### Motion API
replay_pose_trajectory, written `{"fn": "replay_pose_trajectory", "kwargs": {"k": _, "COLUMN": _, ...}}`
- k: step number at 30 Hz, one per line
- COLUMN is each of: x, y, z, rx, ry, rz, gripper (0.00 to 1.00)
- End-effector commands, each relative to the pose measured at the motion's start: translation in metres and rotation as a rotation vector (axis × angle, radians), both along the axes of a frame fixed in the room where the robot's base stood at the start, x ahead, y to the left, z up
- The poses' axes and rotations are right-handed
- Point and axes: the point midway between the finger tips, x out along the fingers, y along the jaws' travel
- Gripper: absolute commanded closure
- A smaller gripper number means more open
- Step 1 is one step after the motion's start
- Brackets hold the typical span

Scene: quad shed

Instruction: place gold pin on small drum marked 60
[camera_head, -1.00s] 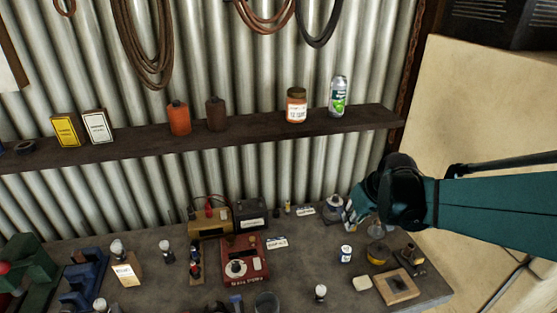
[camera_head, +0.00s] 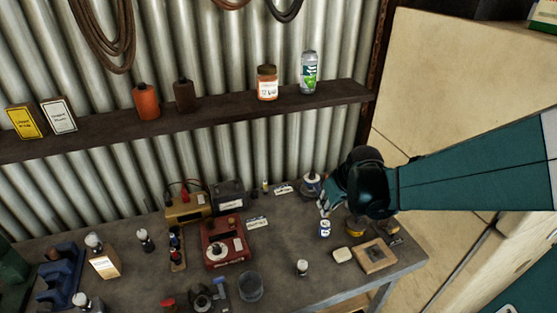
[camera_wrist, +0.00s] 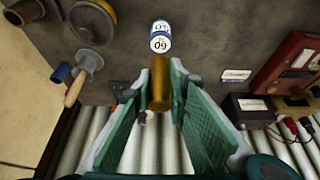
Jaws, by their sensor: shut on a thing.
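The small drum marked 60 (camera_head: 325,229) is a short white-and-blue cylinder standing on the grey bench near its right side. In the wrist view the drum (camera_wrist: 161,38) shows "60" on its pale top and side. My gripper (camera_head: 323,207) is close above and behind the drum in the head view. In the wrist view the green fingers of my gripper (camera_wrist: 163,88) are shut on the gold pin (camera_wrist: 161,83), a plain gold cylinder. The pin's far end appears just short of the drum, with a small gap in the picture. The pin cannot be made out in the head view.
A red instrument box (camera_head: 225,243) stands left. Bench between box and drum is mostly clear.

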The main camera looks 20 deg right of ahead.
Motion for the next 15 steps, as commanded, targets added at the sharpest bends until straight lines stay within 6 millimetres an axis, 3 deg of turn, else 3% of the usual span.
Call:
{"fn": "replay_pose_trajectory", "kwargs": {"k": 8, "x": 0.0, "y": 0.0, "z": -0.001, "rx": 0.0, "ry": 0.0, "rz": 0.0, "gripper": 1.0}}
{"fn": "replay_pose_trajectory", "kwargs": {"k": 15, "x": 0.0, "y": 0.0, "z": -0.019, "rx": 0.0, "ry": 0.0, "rz": 0.0, "gripper": 1.0}}
